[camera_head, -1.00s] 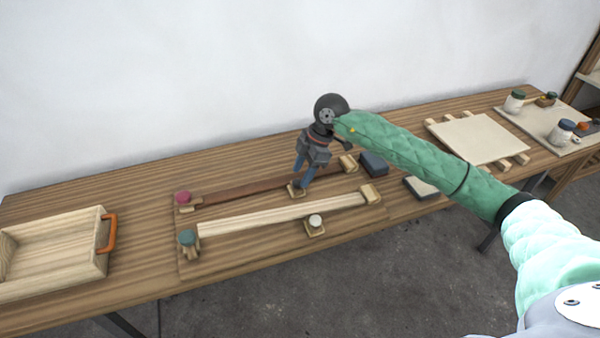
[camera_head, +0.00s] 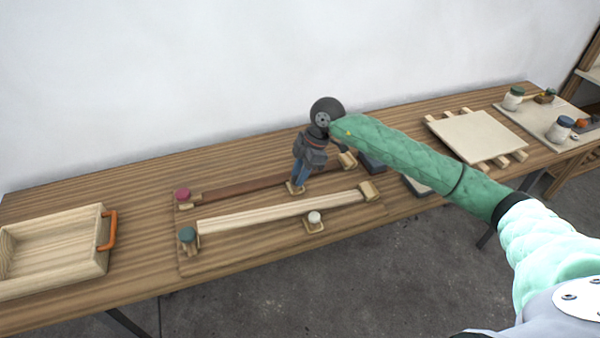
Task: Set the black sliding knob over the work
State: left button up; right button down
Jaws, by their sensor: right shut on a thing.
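My right gripper (camera_head: 298,184) points down over a small wooden block (camera_head: 294,189) at the near edge of the dark brown strip (camera_head: 240,188). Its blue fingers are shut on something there. This is likely the black sliding knob, but the fingers hide it and I cannot see its colour. The dark brown strip and, nearer, a pale wooden strip (camera_head: 280,212) lie on a board (camera_head: 255,238) on the bench. Whether the held knob reaches over the strip cannot be told. My left gripper is out of view.
A pink knob (camera_head: 183,195), a green knob (camera_head: 187,235) and a white knob (camera_head: 314,217) sit on wooden blocks around the strips. A wooden tray (camera_head: 103,258) with an orange handle (camera_head: 108,231) stands left. A pale panel (camera_head: 475,135) lies right.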

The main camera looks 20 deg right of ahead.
jog(key=shift+w, duration=0.4)
jog(key=shift+w+b, duration=0.3)
jog(key=shift+w, duration=0.8)
jog(key=c, duration=1.4)
grip_release()
jog(key=shift+s, duration=0.1)
jog(key=shift+o, duration=1.3)
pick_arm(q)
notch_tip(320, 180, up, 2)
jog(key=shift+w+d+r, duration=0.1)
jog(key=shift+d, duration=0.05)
pick_arm(e)
jog(key=shift+r, duration=0.1)
